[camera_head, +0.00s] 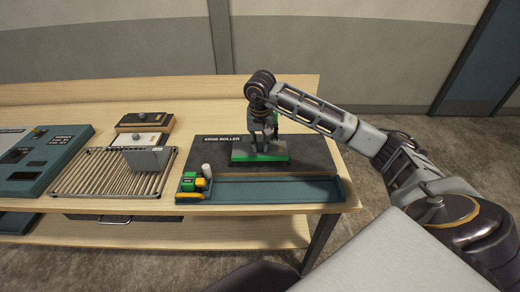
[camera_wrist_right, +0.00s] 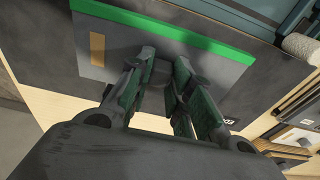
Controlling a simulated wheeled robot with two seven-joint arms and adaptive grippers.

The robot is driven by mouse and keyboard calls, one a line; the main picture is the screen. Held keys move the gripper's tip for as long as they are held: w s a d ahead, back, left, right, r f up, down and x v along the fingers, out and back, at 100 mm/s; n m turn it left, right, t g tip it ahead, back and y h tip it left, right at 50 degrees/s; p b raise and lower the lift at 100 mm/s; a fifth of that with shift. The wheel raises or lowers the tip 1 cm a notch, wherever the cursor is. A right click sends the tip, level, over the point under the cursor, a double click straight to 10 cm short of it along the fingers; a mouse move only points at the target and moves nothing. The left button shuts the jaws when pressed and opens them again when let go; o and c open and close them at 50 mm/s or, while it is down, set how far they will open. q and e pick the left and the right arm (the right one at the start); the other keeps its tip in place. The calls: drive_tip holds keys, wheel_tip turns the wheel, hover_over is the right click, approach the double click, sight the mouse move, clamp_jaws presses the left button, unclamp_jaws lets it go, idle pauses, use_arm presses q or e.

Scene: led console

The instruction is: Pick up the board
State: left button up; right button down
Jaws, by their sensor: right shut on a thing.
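The board (camera_head: 248,158), grey with a bright green edge along its near side, is at the dark mat marked "EDGE ROLLER". My right gripper (camera_head: 265,143) is over it, pointing down, with its fingers shut on the board. In the right wrist view, the board (camera_wrist_right: 118,50) lies beyond the fingertips (camera_wrist_right: 163,75), with the green strip along its far edge and a tan patch at left. The fingers hide part of its middle. Whether the board touches the mat is hard to tell. My left gripper is not in view.
The dark mat (camera_head: 316,155) has a blue-green tray (camera_head: 270,190) along its front. Green and yellow blocks (camera_head: 192,182) and a white roller (camera_head: 207,171) stand at its left. A slatted rack (camera_head: 90,175) holds an upright grey plate (camera_head: 147,160). A teal console (camera_head: 50,150) is far left.

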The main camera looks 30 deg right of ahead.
sight(260, 144)
drive_tip(key=shift+r, duration=2.8)
drive_tip(key=shift+f, duration=0.1)
